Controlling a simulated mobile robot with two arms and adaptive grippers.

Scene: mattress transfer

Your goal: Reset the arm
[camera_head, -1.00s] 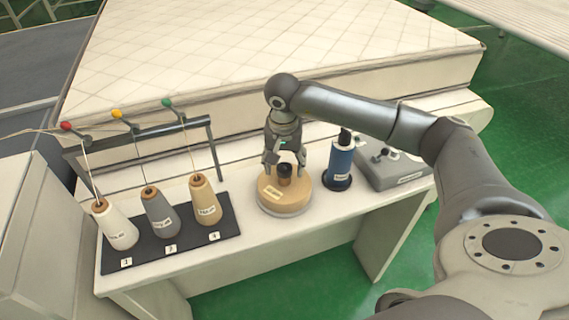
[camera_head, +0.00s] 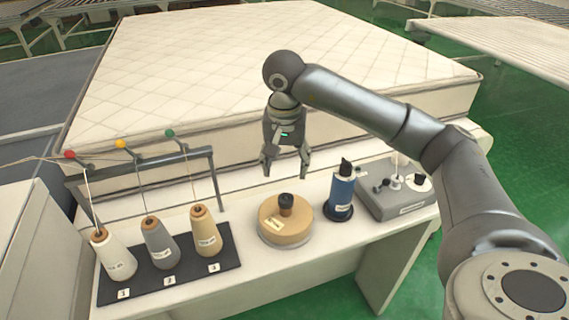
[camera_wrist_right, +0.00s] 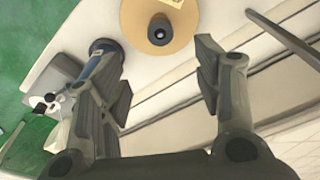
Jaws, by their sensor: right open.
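My right gripper (camera_head: 287,172) is open and empty. It points down above the round tan disc (camera_head: 270,228) with a black knob (camera_head: 286,201), and there is a clear gap between them. In the right wrist view, the two fingers (camera_wrist_right: 164,88) are spread apart, and the disc with its knob (camera_wrist_right: 160,29) shows beyond them. My right arm (camera_head: 370,105) reaches in from the right side of the head view. My left gripper is not in view.
A blue spool (camera_head: 341,192) and a grey box with knobs (camera_head: 398,190) stand right of the disc. Three thread cones on a black mat (camera_head: 191,279) stand left, under a thread rack (camera_head: 150,163). A quilted mattress (camera_head: 230,60) lies behind the white table (camera_head: 262,270).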

